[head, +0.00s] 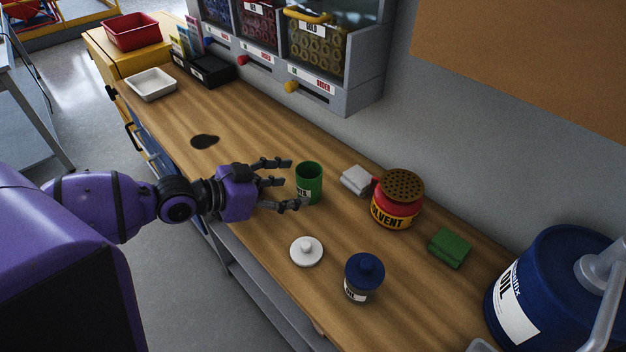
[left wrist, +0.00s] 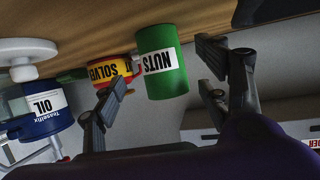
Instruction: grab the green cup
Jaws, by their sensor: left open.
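The green cup (head: 309,182) stands upright on the wooden workbench (head: 262,232) in the head view. Its white label shows in part. In the left wrist view the green cup (left wrist: 162,60) appears upside down, with a label reading NUTS, between the two sides of my gripper. My left gripper (head: 290,184) is open, its fingers pointing right toward the cup. One lower fingertip is close to the cup's base in the head view; I cannot tell if it touches. My right gripper is not in view.
A white lidded knob piece (head: 306,251) and a blue-lidded jar (head: 363,277) stand nearer the front. A red solvent can (head: 397,200), grey cloth (head: 356,180), green cloth (head: 449,248) and blue oil drum (head: 548,290) lie to the right. Bench left of the gripper is mostly clear.

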